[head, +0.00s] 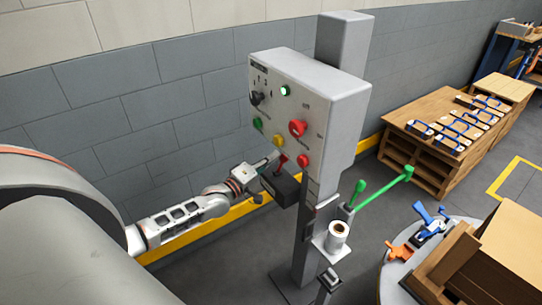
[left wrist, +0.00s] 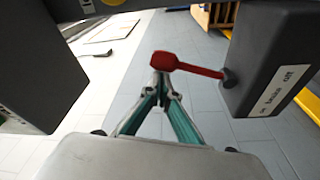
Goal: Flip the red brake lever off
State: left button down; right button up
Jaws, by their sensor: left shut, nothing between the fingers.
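The red brake lever (left wrist: 190,64) shows in the left wrist view. It has a wide paddle end at the left and a pivot on a dark box (left wrist: 272,60) at the right. The box has a white label with "on", "brake" and "off". In the head view the lever (head: 282,162) stands above the same dark box (head: 283,188), below the control panel. My left gripper (head: 268,164) is at the lever. Its fingertips (left wrist: 161,76) are together and empty, right by the paddle end; I cannot tell if they touch it. My right gripper is not in view.
The grey control panel (head: 335,95) with a red knob (head: 297,128) and several buttons is on a post close to my left arm. Green-handled rods (head: 380,189) stick out to its right. A round table (head: 385,285) and a wooden workbench (head: 425,157) stand right.

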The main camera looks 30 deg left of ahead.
pick_arm(q)
jog(key=shift+s+d+f+m, duration=0.2)
jog(key=shift+d+m, duration=0.25)
jog(key=shift+m, duration=0.15)
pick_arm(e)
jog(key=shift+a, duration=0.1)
pick_arm(q)
jog(key=shift+d, duration=0.1)
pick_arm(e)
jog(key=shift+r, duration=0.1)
